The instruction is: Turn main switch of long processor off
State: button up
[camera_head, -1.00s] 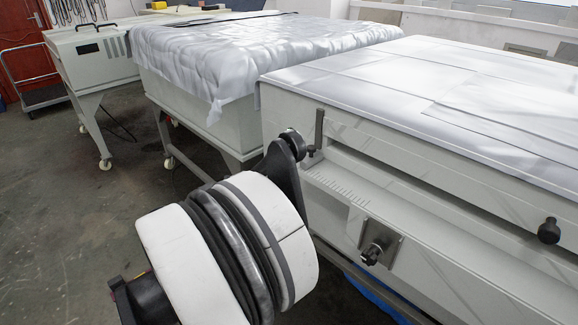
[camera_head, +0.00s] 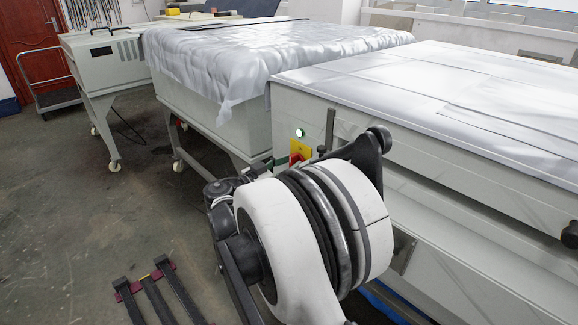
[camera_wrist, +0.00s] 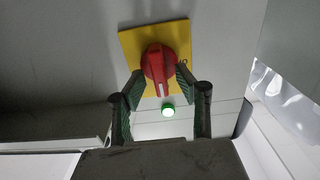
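The main switch is a red rotary knob (camera_wrist: 159,62) on a yellow plate (camera_wrist: 180,36) in the wrist view. Its white mark points toward a lit green lamp (camera_wrist: 167,110). In the head view the yellow plate (camera_head: 301,147) and the lamp (camera_head: 299,132) are on the near end of the long processor (camera_head: 460,170), with the knob partly hidden. My gripper (camera_wrist: 160,77) has its fingers apart, one on each side of the knob, with the tips very close to it. Whether they touch it I cannot tell. In the head view my gripper is partly hidden behind my arm.
A dark vertical handle (camera_head: 330,129) stands just right of the switch. A cloth-covered table (camera_head: 225,115) is behind to the left, and a smaller machine (camera_head: 100,60) is farther left. A black knob (camera_head: 570,235) is at the right edge. The floor at left is mostly open.

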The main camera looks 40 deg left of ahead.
grip_shut()
jog(key=shift+n, duration=0.3)
jog(key=n, duration=0.3)
jog(key=shift+a+n, duration=0.1)
jog(key=shift+n, duration=0.3)
jog(key=n, duration=1.3)
jog(key=shift+w+a+f+b, duration=0.1)
jog(key=shift+a+f+b, duration=0.1)
jog(key=shift+f+b, duration=0.15)
jog(key=shift+n, duration=0.4)
